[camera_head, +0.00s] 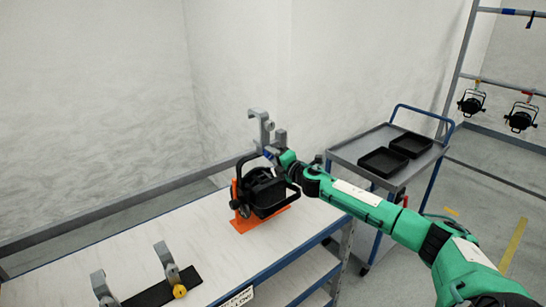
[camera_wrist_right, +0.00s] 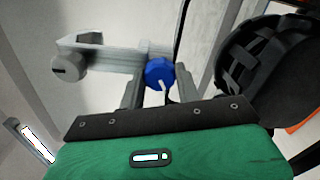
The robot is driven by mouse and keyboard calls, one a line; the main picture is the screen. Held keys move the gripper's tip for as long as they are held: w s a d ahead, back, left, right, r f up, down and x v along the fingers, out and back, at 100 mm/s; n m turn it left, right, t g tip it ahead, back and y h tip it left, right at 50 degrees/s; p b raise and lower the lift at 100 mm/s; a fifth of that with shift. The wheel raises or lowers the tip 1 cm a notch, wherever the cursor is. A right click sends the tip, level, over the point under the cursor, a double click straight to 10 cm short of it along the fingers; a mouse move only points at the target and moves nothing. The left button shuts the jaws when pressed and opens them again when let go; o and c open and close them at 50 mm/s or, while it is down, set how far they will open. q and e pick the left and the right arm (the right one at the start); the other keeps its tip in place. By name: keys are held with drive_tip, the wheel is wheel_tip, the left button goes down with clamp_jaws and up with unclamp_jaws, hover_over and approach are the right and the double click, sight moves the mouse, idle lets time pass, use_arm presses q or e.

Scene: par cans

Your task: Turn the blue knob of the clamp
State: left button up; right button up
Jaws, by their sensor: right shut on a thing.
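The grey hook clamp (camera_head: 262,127) stands up above the black par can (camera_head: 262,192) in the head view. In the right wrist view, the clamp (camera_wrist_right: 105,59) runs across the upper left. Its blue knob (camera_wrist_right: 159,73), with a white mark, sits between the fingers of my right gripper (camera_wrist_right: 159,88). In the head view my right gripper (camera_head: 276,156) reaches the clamp from the right, and little of the knob shows there. The gripper is shut on the blue knob. The par can (camera_wrist_right: 262,62) also shows at the right of the wrist view. My left gripper is out of view.
The par can rests on an orange stand (camera_head: 241,223) on the white workbench (camera_head: 200,235). A black strip with grey clamps (camera_head: 165,262) lies at the front left. A cart (camera_head: 350,150) with black trays stands at right. Other par cans hang on a rack (camera_head: 500,83).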

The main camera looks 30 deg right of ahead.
idle(0.5)
drive_tip(key=o, duration=1)
drive_tip(key=shift+s+d+b, duration=0.15)
drive_tip(key=shift+s+b, duration=0.95)
drive_tip(key=shift+s, duration=1.2)
drive_tip(key=shift+s+d+b, duration=0.2)
drive_tip(key=shift+s+b, duration=0.95)
drive_tip(key=shift+s, duration=1.15)
drive_tip(key=shift+s+d+b, duration=0.15)
drive_tip(key=shift+s+b, duration=0.95)
drive_tip(key=shift+s, duration=1.2)
